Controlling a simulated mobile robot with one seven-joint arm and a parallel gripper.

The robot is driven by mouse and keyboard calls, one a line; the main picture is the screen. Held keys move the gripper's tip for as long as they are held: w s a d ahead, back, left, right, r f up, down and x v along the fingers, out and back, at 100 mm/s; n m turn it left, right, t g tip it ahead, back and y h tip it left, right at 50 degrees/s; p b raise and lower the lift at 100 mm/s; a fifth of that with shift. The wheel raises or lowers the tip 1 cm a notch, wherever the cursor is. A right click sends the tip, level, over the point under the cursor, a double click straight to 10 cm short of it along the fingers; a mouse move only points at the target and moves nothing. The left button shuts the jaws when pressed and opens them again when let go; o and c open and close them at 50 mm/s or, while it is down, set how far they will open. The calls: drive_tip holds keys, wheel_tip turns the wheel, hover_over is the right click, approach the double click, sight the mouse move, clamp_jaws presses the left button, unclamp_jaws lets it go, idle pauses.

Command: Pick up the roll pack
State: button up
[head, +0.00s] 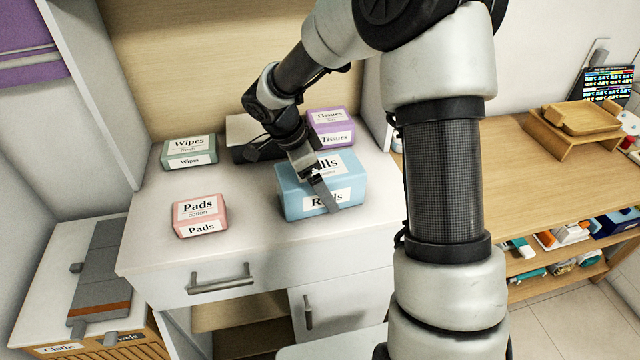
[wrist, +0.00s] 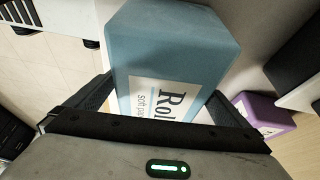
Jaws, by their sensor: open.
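The roll pack (head: 348,178) is a light blue box with white "Rolls" labels, standing on the white vanity top in the head view. It fills the middle of the wrist view (wrist: 175,45), its "Rolls soft" label facing my gripper. My gripper (head: 318,190) is open at the pack, reaching down over its top and front in the head view. In the wrist view the fingers (wrist: 160,100) lie one on each side of the pack. Whether either finger touches it I cannot tell.
A purple tissues pack (head: 331,127) stands close behind the roll pack, with a dark box (head: 250,152) beside it. Green wipes (head: 189,152) and pink pads (head: 200,215) stand to the left. Vanity top (head: 250,245) is clear in front.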

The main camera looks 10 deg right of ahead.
drive_tip(key=shift+r, duration=0.1)
drive_tip(key=c, duration=1.4)
